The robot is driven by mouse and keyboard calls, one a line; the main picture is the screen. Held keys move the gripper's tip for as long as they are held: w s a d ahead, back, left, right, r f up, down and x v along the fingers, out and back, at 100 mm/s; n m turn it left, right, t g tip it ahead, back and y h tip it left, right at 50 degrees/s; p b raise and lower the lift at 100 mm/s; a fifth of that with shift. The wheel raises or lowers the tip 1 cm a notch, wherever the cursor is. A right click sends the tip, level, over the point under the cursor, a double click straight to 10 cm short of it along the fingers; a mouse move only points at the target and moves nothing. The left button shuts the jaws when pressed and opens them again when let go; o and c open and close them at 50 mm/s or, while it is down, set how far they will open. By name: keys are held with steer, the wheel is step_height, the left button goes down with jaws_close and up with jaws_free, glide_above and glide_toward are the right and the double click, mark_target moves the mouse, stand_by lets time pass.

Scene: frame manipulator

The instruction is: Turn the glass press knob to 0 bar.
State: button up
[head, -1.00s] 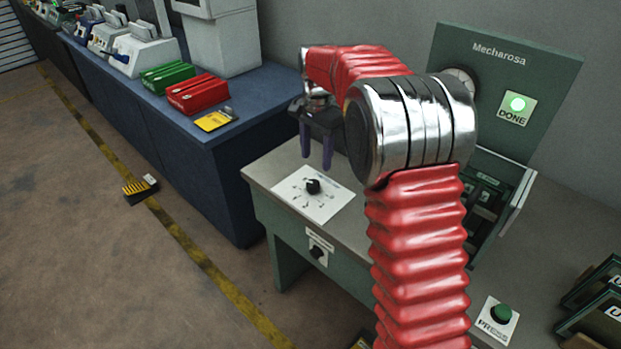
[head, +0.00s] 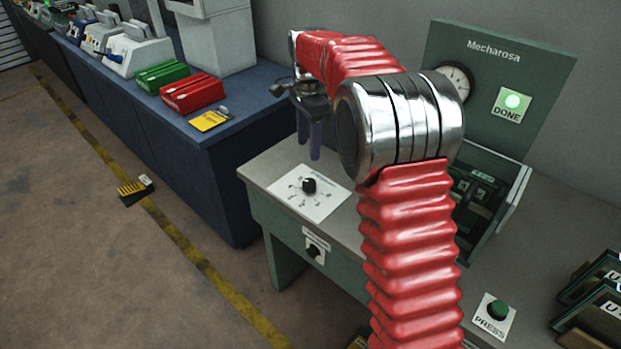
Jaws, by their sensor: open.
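The black press knob (head: 309,185) stands on a white dial plate (head: 325,203) on top of the grey-green press bench. The marks around it are too small to read. My gripper (head: 309,145) hangs above and behind the knob, its two purple fingers pointing down, open and empty, apart from the knob. The pressure gauge (head: 455,82) on the green Mecharosa panel is partly hidden by my arm, and I cannot read its value.
A second black knob (head: 314,251) is on the bench front. A green PRESS button (head: 498,309) sits at right, near dark framed panels (head: 600,290). The DONE lamp (head: 512,102) glows green. A blue counter (head: 195,150) stands at left. My red arm hides part of the bench.

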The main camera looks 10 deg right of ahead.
mark_target(309, 181)
step_height(309, 181, down, 13)
steer(key=shift+f, duration=0.1)
stand_by(0.5)
steer(key=shift+c, duration=0.3)
steer(key=c, duration=0.9)
steer(key=shift+d, duration=0.2)
steer(key=shift+c, duration=0.4)
steer(key=shift+a, duration=0.1)
